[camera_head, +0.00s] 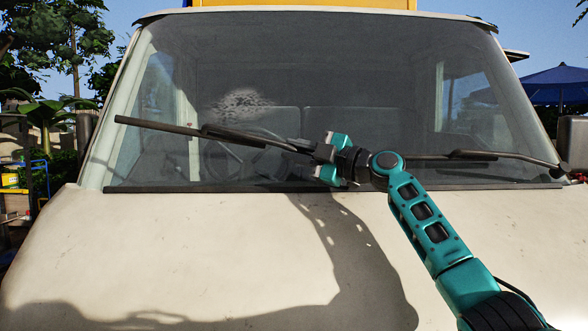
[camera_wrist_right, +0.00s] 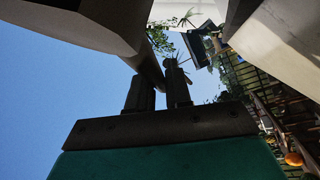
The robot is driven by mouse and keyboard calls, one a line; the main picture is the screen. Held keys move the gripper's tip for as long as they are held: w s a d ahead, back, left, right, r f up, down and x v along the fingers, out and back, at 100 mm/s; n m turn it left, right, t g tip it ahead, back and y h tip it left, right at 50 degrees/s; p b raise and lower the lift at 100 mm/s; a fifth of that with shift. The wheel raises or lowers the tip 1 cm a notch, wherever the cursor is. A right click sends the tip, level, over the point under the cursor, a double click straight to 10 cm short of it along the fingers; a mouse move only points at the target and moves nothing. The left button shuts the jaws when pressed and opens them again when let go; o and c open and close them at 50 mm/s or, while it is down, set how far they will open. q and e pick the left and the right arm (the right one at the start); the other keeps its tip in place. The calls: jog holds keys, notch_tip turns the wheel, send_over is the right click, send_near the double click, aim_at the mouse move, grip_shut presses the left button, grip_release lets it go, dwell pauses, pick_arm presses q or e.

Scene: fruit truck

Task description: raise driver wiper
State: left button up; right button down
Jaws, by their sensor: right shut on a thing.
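The driver wiper (camera_head: 165,127) is a long dark bar in front of the windshield, on the side where a steering wheel shows behind the glass. It slants, with its left end higher than its right end. My right gripper (camera_head: 308,149), teal and black, is shut on the wiper near its right end. In the right wrist view, a dark bar of the wiper (camera_wrist_right: 151,68) runs between the two fingertips (camera_wrist_right: 160,88). I cannot tell how far the wiper stands off the glass. My left gripper is not in view.
The windshield (camera_head: 330,80) has a pale smudge (camera_head: 240,104) behind the wiper. A second wiper (camera_head: 500,154) lies low on the right, partly behind my arm. The cream truck front (camera_head: 200,250) below is bare. A blue umbrella (camera_head: 560,78) stands far right.

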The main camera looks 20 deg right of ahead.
jog(key=shift+s+d+r+g+y+b, duration=0.1)
jog(key=shift+s+g+y+b, duration=0.25)
jog(key=shift+y, duration=0.35)
jog(key=shift+s+d+r+n+g+y+b, duration=0.2)
jog(key=shift+s+n+y, duration=0.1)
jog(key=shift+y, duration=0.15)
jog(key=shift+s+d+r+n+g+y+b, duration=0.1)
jog(key=shift+s+r+n+g+y, duration=0.15)
jog(key=shift+y, duration=0.2)
jog(key=c, duration=1.2)
grip_release()
jog(key=shift+o, duration=0.2)
jog(key=s+d+b, duration=0.1)
jog(key=s+d, duration=0.8)
jog(key=d, duration=0.2)
jog(key=shift+s+d+f, duration=0.2)
jog(key=shift+d+f, duration=0.15)
jog(key=shift+f, duration=0.05)
jog(key=shift+c, duration=0.2)
